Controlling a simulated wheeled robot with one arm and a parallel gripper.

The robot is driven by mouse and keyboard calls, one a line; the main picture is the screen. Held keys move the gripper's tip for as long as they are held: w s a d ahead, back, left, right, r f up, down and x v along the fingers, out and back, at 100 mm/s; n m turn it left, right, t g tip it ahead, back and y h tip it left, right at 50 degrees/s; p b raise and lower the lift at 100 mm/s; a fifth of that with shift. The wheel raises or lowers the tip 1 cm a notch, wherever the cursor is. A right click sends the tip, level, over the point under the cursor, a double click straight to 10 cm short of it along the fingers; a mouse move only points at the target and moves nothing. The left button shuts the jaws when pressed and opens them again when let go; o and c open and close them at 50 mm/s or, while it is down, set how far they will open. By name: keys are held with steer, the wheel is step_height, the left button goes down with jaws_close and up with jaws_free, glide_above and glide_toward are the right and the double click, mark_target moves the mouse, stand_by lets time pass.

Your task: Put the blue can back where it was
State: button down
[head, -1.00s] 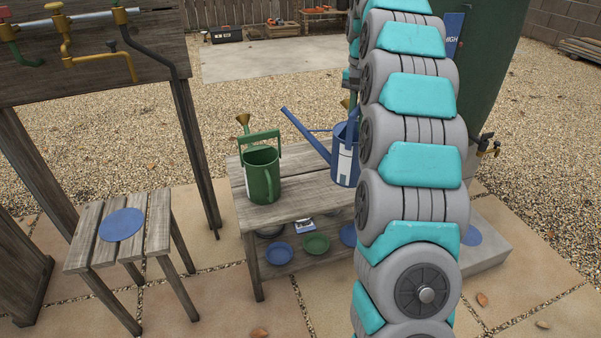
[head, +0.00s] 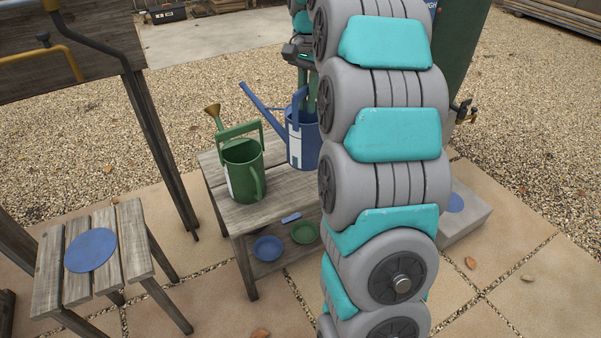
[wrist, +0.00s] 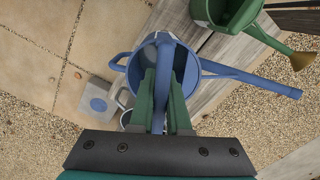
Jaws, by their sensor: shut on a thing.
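The blue watering can (head: 302,145) is at the back right of the wooden bench (head: 262,212); I cannot tell whether its base touches the top. My gripper (wrist: 161,78) is shut on the can's top handle in the wrist view, where the can's open mouth (wrist: 184,62) and long spout (wrist: 250,82) also show. A green watering can (head: 242,172) with a brass rose stands upright on the bench, left of the blue can. A round blue disc (head: 91,250) lies on the slatted stool at left. Another blue disc (head: 455,202) lies on the concrete block at right, partly behind my arm.
Blue (head: 267,248) and green (head: 304,232) dishes sit on the bench's lower shelf. The slatted stool (head: 135,240) and a dark post stand left. The concrete block (head: 470,222) stands right, near a green tank (head: 460,60). My arm hides the bench's right side.

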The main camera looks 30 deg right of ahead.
steer(key=s+a+f+m+b, duration=0.1)
steer(key=s+a+f+m, duration=0.15)
steer(key=s, duration=0.25)
steer(key=s+a+f+m, duration=0.1)
steer(key=s+m, duration=0.2)
steer(key=s, duration=0.2)
steer(key=shift+w+d+f+p, duration=0.3)
steer(key=shift+w+d+f, duration=0.5)
steer(key=shift+w, duration=1.75)
steer(key=shift+w+d+f+p, duration=0.35)
steer(key=shift+w+d+f, duration=0.45)
steer(key=shift+w, duration=1.7)
steer(key=shift+w+d+f+p, duration=0.4)
steer(key=shift+w+f, duration=0.7)
steer(key=shift+w, duration=1.45)
steer(key=shift+d+f, duration=0.1)
steer(key=shift+f, duration=0.05)
steer(key=c, duration=0.9)
jaws_free()
steer(key=r, duration=1)
steer(key=shift+w+d+r, duration=0.1)
steer(key=shift+d+r, duration=0.2)
steer(key=shift+d, duration=0.05)
steer(key=shift+r, duration=0.85)
